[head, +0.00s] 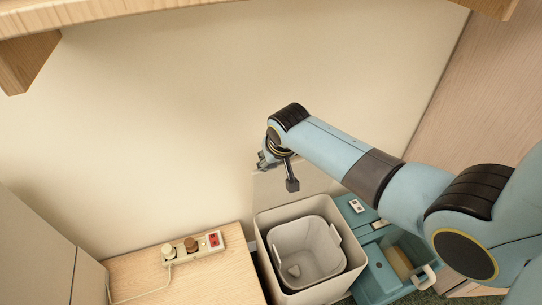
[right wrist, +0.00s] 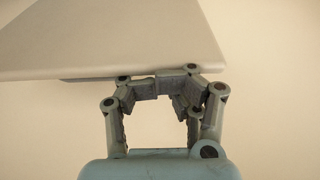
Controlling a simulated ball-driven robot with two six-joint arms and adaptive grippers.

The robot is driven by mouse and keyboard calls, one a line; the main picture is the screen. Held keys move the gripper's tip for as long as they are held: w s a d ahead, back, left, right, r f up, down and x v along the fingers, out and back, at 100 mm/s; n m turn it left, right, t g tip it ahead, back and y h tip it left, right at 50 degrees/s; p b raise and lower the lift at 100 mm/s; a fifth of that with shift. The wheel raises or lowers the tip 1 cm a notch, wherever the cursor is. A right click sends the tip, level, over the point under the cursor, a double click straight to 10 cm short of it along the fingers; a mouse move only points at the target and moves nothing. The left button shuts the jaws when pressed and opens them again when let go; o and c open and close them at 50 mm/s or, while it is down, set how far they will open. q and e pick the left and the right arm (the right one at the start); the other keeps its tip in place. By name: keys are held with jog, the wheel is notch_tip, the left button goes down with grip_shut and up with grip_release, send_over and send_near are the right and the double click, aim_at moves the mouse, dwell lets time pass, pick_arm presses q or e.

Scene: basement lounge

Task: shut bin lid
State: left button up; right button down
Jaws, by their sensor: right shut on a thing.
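The bin (head: 268,222) is a pale square bin with a grey inner bucket (head: 308,248), seen from above and open at the top. Its pale lid (head: 308,180) stands raised at the bin's back, close in colour to the wall, and my right arm covers part of it. My right gripper (head: 265,163) is at the lid's upper edge, shut on it. In the right wrist view the lid (right wrist: 120,40) shows as a broad flat panel, with the gripper (right wrist: 160,86) closed at its edge. My left gripper is not in view.
A wooden cabinet (head: 190,275) with a power strip (head: 193,248) stands left of the bin. A teal caddy (head: 378,272) sits close on the right. A wooden shelf (head: 130,18) overhangs at the top, and the wall is behind.

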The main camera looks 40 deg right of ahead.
jog(key=shift+s+f, duration=0.4)
jog(key=shift+s, duration=0.3)
jog(key=shift+s+a+p, duration=0.1)
jog(key=shift+p, duration=0.2)
jog(key=shift+s+a+f+p, duration=0.1)
jog(key=shift+s+a+p, duration=0.1)
jog(key=shift+s+p, duration=0.4)
jog(key=shift+s, duration=0.1)
jog(key=shift+f, duration=0.1)
jog(key=shift+s+a+f, duration=0.15)
jog(key=shift+s+f, duration=0.05)
jog(key=shift+s, duration=0.25)
jog(key=shift+s+a+f, duration=0.1)
jog(key=shift+s+f, duration=0.1)
jog(key=shift+s, duration=0.2)
